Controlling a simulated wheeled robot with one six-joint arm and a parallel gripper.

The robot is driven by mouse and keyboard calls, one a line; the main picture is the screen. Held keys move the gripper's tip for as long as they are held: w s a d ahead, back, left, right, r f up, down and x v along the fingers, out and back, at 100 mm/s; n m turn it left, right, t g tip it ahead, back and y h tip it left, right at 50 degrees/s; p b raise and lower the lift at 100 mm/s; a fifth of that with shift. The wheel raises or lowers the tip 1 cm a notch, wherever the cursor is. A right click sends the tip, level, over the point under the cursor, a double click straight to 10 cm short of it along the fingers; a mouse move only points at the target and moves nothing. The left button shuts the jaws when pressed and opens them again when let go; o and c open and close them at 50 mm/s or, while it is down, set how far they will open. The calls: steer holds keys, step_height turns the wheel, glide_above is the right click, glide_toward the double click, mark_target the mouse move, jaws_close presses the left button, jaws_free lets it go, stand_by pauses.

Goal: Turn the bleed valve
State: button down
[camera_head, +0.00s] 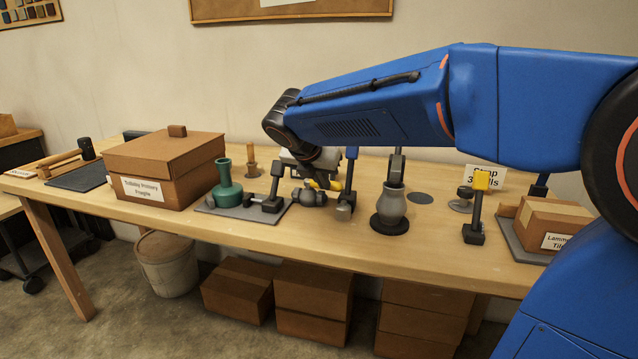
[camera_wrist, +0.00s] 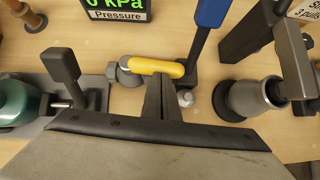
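The bleed valve (camera_wrist: 125,75) is a small grey body with a yellow lever handle (camera_wrist: 157,67) that lies nearly crosswise in the wrist view, its right end slightly lower. In the head view the grey valve body (camera_head: 309,197) stands mid-table, with the yellow handle (camera_head: 326,185) partly hidden by my wrist. My gripper (camera_wrist: 162,78) has its dark fingers together in one wedge, with the tips at the near edge of the handle near its middle. I cannot tell whether they touch it. Nothing shows between the fingers.
A display (camera_wrist: 117,8) reading 0 kPa Pressure stands behind the valve. A blue-handled lever (camera_wrist: 205,35) is close right, and a grey flask-shaped pump (camera_head: 391,205) is beyond it. A dark lever (camera_wrist: 62,65) and green bottle (camera_head: 226,186) are left. A cardboard box (camera_head: 200,150) stands farther left.

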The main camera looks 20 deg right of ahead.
steer(key=shift+d, duration=0.25)
stand_by(0.4)
